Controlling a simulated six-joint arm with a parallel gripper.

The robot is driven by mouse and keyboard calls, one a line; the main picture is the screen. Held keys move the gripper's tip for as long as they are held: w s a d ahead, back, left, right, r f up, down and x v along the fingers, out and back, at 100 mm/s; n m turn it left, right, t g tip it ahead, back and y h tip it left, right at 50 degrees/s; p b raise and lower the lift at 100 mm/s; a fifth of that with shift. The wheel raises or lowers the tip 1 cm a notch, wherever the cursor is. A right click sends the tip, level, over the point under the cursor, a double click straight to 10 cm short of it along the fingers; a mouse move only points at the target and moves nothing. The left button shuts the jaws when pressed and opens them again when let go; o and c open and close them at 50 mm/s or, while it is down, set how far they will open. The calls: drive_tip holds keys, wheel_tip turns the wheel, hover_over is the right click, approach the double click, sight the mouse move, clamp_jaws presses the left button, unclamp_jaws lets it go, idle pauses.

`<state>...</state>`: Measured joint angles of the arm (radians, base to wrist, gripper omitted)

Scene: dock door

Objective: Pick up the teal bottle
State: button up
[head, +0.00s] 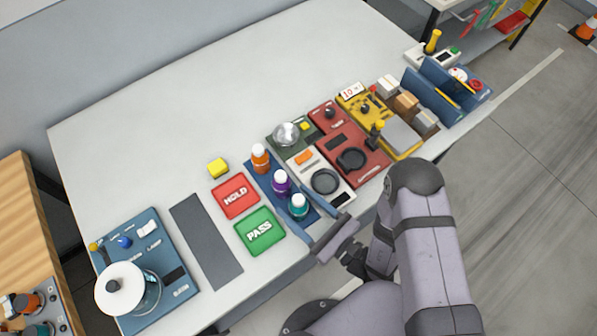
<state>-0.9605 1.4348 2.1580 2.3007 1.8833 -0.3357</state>
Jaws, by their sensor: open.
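The teal bottle (298,209) has a white cap and stands upright at the near end of a dark blue tray (262,178). A purple bottle (280,184) with a white cap and an orange bottle (260,160) stand behind it in the same row. My gripper (322,232) is open and empty at the table's front edge, just to the near right of the teal bottle. It appears apart from the bottle, though its exact height and gap cannot be told from this one view.
Left of the tray lie a green PASS pad (260,231), a red HOLD pad (236,196) and a yellow block (218,168). The back of the white table (190,110) is clear.

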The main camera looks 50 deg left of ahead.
drive_tip(key=shift+c, duration=0.4)
drive_tip(key=c, duration=1.2)
wheel_tip(320, 180, up, 10)
drive_tip(key=p, duration=0.8)
